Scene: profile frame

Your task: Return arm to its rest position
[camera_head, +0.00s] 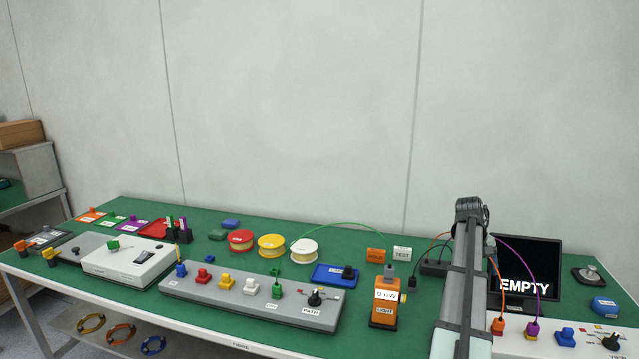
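My arm (467,275) rises from the bottom edge at the right of centre. Its grey and black link stands in front of the green table, and a dark joint (470,208) tops it. My gripper cannot be made out; the arm's far end is hidden behind the link. Whether it holds anything is not shown.
A long grey panel (215,299) with coloured plugs lies left of the arm. An orange LIGHT meter (383,315) stands close left of it. A black screen reading EMPTY (535,262) and a white panel (515,345) with cables are close right. Spools (271,246) stand further left.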

